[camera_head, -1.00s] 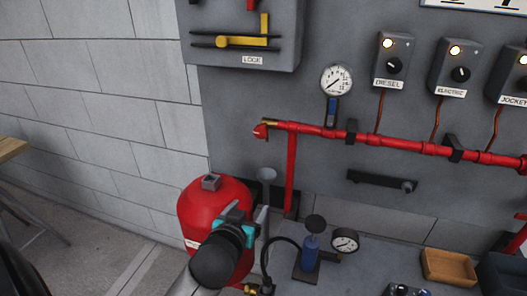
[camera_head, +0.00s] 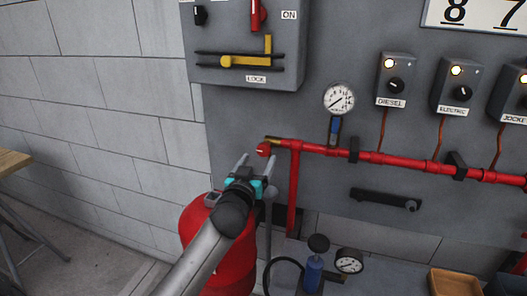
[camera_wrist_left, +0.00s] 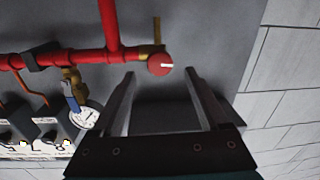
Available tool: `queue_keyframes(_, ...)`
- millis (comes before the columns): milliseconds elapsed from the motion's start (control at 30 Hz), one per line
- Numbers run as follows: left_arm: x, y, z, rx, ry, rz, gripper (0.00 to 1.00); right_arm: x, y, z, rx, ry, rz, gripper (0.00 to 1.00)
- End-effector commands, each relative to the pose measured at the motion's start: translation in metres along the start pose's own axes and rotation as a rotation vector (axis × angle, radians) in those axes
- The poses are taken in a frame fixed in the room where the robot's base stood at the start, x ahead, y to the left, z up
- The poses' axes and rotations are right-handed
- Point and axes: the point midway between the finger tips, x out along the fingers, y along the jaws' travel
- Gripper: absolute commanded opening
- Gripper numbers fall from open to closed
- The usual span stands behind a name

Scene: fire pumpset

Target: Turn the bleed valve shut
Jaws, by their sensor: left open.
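The bleed valve appears to be the round red knob (camera_head: 263,150) at the left end of the red pipe (camera_head: 390,160), beside a brass fitting (camera_head: 272,139). In the left wrist view the knob (camera_wrist_left: 160,64) shows its face with a white mark. My left gripper (camera_head: 256,162) is open and empty, its two fingers pointing up just below the knob. In the left wrist view the fingertips (camera_wrist_left: 159,75) lie either side of the knob's line. Contact cannot be told, but the knob looks just beyond the tips. My right gripper is not in view.
A red tank (camera_head: 205,245) stands below my left arm. A pressure gauge (camera_head: 339,98) rises from the pipe. A grey lock box (camera_head: 245,45) hangs above. A blue hand pump (camera_head: 314,272) with a gauge stands below right. The white block wall is clear at left.

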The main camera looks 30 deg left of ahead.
Motion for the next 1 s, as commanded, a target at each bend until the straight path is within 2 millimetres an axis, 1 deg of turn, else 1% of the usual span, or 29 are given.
queue_keyframes(33,0.009,0.0,-0.001,0.002,0.002,0.0,0.78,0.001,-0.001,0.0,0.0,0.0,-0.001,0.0)
queue_keyframes(200,0.034,0.0,0.0,0.002,0.001,-0.001,0.78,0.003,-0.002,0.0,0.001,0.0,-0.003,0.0)
queue_keyframes(400,0.054,0.0,0.0,0.001,0.001,0.0,0.78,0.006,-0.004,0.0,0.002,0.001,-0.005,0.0)
queue_keyframes(600,0.063,0.0,0.0,0.002,0.0,0.0,0.78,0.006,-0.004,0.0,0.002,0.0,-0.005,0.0)
queue_keyframes(900,0.064,0.0,0.0,0.002,0.0,0.0,0.78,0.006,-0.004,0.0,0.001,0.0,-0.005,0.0)
queue_keyframes(1000,0.064,0.0,0.0,0.002,0.0,0.0,0.67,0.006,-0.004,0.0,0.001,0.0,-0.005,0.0)
